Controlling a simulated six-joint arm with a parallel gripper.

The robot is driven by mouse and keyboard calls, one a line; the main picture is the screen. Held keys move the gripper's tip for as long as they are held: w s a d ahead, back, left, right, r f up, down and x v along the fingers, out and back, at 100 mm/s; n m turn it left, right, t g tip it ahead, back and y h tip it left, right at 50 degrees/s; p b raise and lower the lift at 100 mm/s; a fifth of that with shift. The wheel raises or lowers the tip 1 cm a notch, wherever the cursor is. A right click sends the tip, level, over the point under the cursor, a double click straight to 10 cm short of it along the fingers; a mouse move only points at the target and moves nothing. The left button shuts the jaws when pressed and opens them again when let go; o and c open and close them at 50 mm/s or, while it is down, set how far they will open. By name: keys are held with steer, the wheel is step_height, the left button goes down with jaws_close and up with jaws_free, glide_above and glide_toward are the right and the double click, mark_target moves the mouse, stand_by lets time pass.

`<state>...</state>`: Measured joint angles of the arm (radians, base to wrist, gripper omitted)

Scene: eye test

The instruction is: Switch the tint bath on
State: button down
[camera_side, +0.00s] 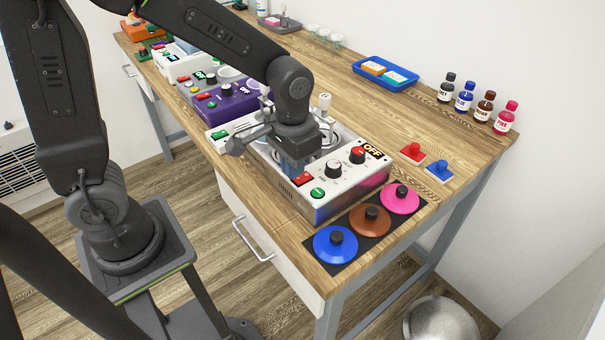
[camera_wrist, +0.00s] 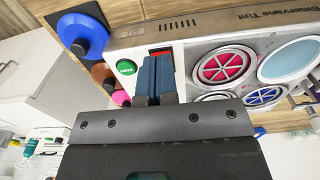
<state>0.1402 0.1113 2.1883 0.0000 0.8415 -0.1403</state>
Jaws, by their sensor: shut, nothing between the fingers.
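The tint bath (camera_side: 340,205) is a silver box at the near right of the bench. It also shows in the wrist view (camera_wrist: 215,30), with "Tint" lettering on its side. Its top carries a red switch (camera_side: 303,180), a green button (camera_side: 318,194), a black-and-white knob (camera_side: 333,169), a red knob (camera_side: 357,155) and a display reading OFF (camera_side: 374,151). My gripper (camera_side: 293,172) is shut and empty, pointing down just beside the red switch. In the wrist view the blue fingertips (camera_wrist: 156,62) partly hide the red switch (camera_wrist: 160,51); I cannot tell whether they touch it.
Blue (camera_side: 334,256), brown (camera_side: 371,220) and pink (camera_side: 400,200) lids lie on a black mat at the front. A purple device (camera_side: 226,103) stands to the left. Bottles (camera_side: 484,106) and a blue tray (camera_side: 385,72) are at the back. Bare wood lies between tray and bath.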

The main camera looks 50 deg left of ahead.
mark_target(292, 184)
steer(key=shift+f, duration=0.95)
stand_by(0.3)
steer(key=shift+r, duration=3.5)
steer(key=s+a+r+t, duration=0.4)
steer(key=s+r, duration=0.3)
steer(key=s, duration=0.3)
steer(key=shift+s+a+t, duration=0.25)
steer(key=shift+s+t, duration=0.15)
steer(key=shift+t, duration=0.4)
